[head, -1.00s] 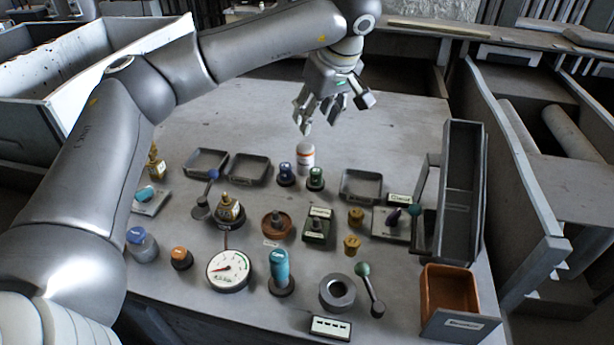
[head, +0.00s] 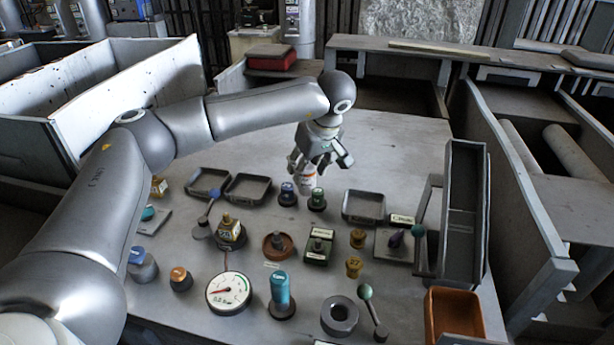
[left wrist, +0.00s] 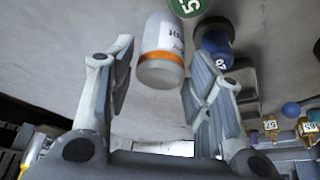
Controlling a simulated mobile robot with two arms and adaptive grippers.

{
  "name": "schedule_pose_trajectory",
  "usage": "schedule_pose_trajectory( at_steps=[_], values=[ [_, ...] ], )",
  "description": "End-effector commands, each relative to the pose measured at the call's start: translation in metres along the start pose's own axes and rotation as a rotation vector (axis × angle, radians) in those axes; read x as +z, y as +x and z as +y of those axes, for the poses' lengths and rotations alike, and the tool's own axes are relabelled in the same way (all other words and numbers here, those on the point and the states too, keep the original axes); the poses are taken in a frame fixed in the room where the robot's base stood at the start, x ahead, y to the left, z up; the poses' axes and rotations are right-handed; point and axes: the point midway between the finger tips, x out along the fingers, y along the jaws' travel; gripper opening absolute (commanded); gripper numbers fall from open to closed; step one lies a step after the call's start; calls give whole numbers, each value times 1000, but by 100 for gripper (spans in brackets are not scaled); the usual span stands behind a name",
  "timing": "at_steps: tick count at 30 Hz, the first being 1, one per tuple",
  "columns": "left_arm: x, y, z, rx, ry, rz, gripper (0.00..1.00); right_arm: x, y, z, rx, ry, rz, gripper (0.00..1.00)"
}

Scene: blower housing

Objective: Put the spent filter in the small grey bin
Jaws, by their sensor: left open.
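A white canister with an orange band (head: 308,181) stands upright at the back middle of the table; I take it for the spent filter, though its label is not readable. My left gripper (head: 306,164) is open, its fingers pointing down around the canister's upper part and partly hiding it. In the left wrist view the canister (left wrist: 164,50) lies between the two spread fingers, with a gap on each side. Small open grey trays stand on the table: two at back left (head: 208,183) (head: 247,188) and one right of centre (head: 364,207). I cannot tell which is the bin.
Blue and green capped pieces (head: 287,194) (head: 317,199) stand close in front of the canister. A tall grey rack (head: 450,255) and a brown box (head: 455,315) stand at right. A gauge (head: 229,292) and several knobs fill the front. The table behind the canister is clear.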

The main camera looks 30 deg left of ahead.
Motion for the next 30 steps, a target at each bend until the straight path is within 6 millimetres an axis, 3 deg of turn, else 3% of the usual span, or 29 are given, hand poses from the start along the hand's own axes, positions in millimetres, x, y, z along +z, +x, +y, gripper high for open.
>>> schedule_pose_trajectory(
  at_steps=[10,20,30],
  values=[
    [0,10,0,1,0,1,47,0,-1,1,1,-1,-1,40],
    [0,10,0,1,0,1,5,1,-1,1,1,-1,-1,40],
    [-2,4,0,2,-1,2,4,1,0,1,1,-1,-2,40]
  ],
)
